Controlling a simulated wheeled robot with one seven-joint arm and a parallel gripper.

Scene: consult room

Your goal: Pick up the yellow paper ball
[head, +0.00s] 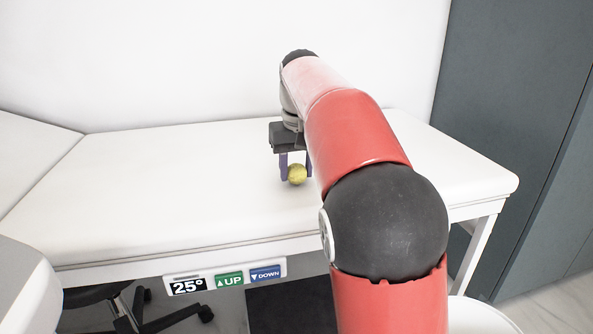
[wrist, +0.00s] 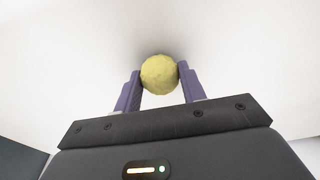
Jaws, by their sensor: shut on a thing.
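The yellow paper ball (head: 297,174) is between the two purple fingers of my gripper (head: 296,170), over the white padded top of the exam table (head: 180,185). In the wrist view the ball (wrist: 159,75) touches both fingertips, and my gripper (wrist: 159,82) is shut on it. A soft shadow lies on the white surface just beyond the ball in the wrist view. I cannot tell whether the ball still touches the table top.
A control panel (head: 228,280) with UP and DOWN labels is on the table's front edge. A grey cabinet (head: 515,120) stands at the right. A black wheeled chair base (head: 130,312) is below at the left. The table top around the ball is clear.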

